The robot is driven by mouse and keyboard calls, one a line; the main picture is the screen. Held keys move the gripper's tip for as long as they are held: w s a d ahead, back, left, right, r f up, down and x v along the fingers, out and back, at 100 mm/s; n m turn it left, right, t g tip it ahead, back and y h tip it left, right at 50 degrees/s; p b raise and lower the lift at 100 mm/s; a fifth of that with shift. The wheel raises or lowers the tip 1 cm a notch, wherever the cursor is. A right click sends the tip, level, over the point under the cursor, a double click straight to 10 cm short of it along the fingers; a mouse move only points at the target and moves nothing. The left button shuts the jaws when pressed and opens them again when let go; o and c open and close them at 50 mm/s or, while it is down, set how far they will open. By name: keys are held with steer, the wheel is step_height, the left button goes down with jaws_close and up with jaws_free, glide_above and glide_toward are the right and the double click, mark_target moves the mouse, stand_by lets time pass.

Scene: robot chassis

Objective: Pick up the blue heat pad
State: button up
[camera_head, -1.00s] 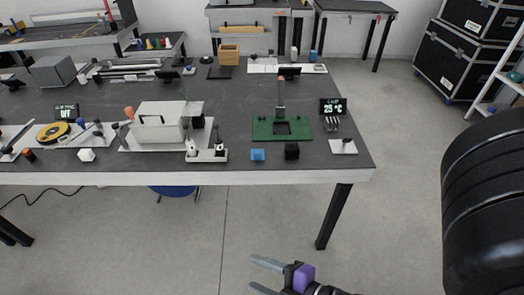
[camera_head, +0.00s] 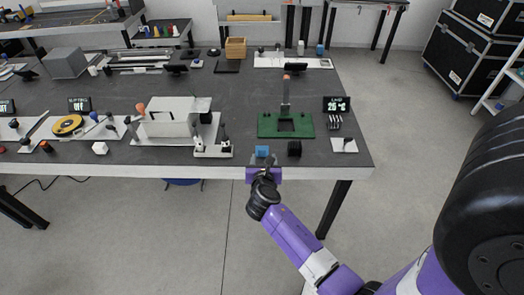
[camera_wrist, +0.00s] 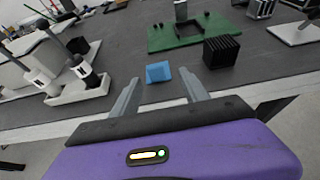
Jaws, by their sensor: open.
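The blue heat pad (camera_head: 262,151) is a small blue block near the front edge of the dark table (camera_head: 215,110). In the wrist view the blue heat pad (camera_wrist: 158,72) lies ahead of my gripper, between the lines of its two fingers. My gripper (camera_wrist: 163,84) is open and empty, with one grey finger on each side and the pad just beyond the fingertips. In the head view my gripper (camera_head: 263,163) is at the table's front edge, just in front of the pad, and its fingers are partly hidden.
A black ribbed block (camera_wrist: 221,51) stands close to the right of the pad. A white stand with dark fittings (camera_head: 213,150) is to the left. Bare table surrounds the pad.

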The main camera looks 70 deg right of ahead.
mark_target(262, 152)
steer(key=x, duration=0.6)
steer(key=shift+w+f, duration=0.2)
steer(key=shift+w, duration=0.25)
steer(key=c, duration=1)
